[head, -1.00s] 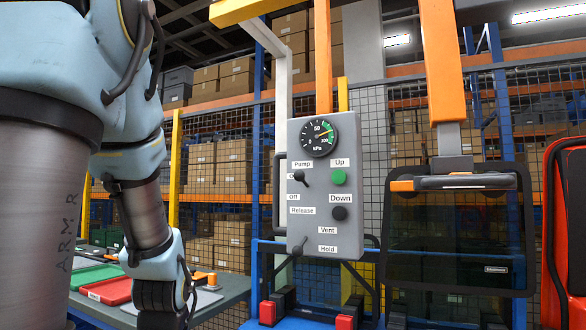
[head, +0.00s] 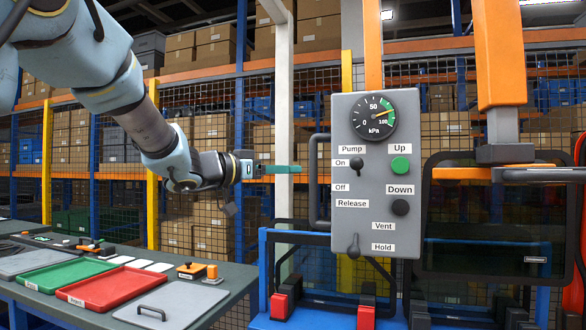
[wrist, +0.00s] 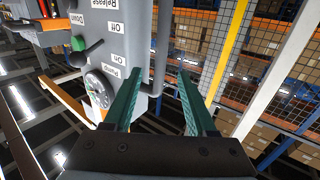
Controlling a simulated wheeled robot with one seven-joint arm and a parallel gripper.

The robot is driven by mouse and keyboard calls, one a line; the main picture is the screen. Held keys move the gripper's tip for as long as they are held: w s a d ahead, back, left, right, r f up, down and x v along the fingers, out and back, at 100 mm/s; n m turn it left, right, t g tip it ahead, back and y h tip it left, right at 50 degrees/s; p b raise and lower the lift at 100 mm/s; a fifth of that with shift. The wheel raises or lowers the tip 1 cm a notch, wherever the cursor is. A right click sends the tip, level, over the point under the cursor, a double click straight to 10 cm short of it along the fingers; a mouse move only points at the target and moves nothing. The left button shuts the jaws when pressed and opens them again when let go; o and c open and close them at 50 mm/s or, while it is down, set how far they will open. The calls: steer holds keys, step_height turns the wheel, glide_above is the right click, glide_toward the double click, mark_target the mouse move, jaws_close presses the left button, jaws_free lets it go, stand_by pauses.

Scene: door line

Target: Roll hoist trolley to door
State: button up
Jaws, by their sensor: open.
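The hoist trolley shows a grey control box (head: 375,215) above a blue base frame (head: 285,325). A dark bar handle (head: 313,185) runs upright along the box's left side. My gripper (head: 297,169) is open and points right, its green fingertips just left of this handle. In the wrist view the handle (wrist: 160,45) lies between the lines of the two fingers (wrist: 160,78), and I cannot tell whether it is between the tips or just beyond them. The gauge (head: 374,114) needle is in the green band. The door cannot be made out for certain.
A dark glazed panel (head: 480,235) hangs at the right below an orange mast (head: 500,50). A bench (head: 205,310) with a red tray (head: 112,285) and a green tray (head: 65,278) stands at the left. Mesh fence and box-filled shelving close off the back.

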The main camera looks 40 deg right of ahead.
mark_target(311, 169)
steer(key=d+p, duration=0.2)
steer(key=d, duration=0.8)
steer(key=shift+p, duration=0.4)
steer(key=shift+c, duration=0.4)
steer(key=shift+a, duration=0.1)
jaws_close()
